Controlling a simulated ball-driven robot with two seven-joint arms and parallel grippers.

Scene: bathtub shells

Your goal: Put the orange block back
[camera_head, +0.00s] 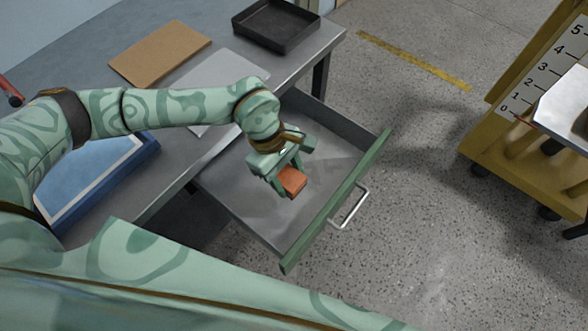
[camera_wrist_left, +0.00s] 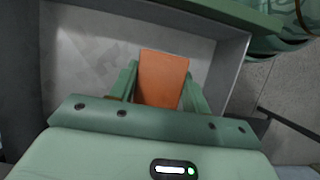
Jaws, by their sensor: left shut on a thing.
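The orange block (camera_head: 292,182) is between the fingers of my left gripper (camera_head: 284,182), which is shut on it. In the left wrist view the orange block (camera_wrist_left: 163,80) shows between the two green fingers (camera_wrist_left: 160,92). The gripper and block are over the open drawer (camera_head: 240,208), inside its outline in the head view. I cannot tell whether the block touches the drawer floor. The drawer is grey inside with a green front (camera_head: 338,200) and a silver handle (camera_head: 350,207). My right gripper is not in view.
The grey table (camera_head: 293,68) holds a black tray (camera_head: 275,46), a brown board (camera_head: 160,52), a light sheet (camera_head: 230,72) and a blue-framed tray (camera_head: 148,152). A yellow cart (camera_head: 520,160) stands at the right. The floor between the drawer and cart is clear.

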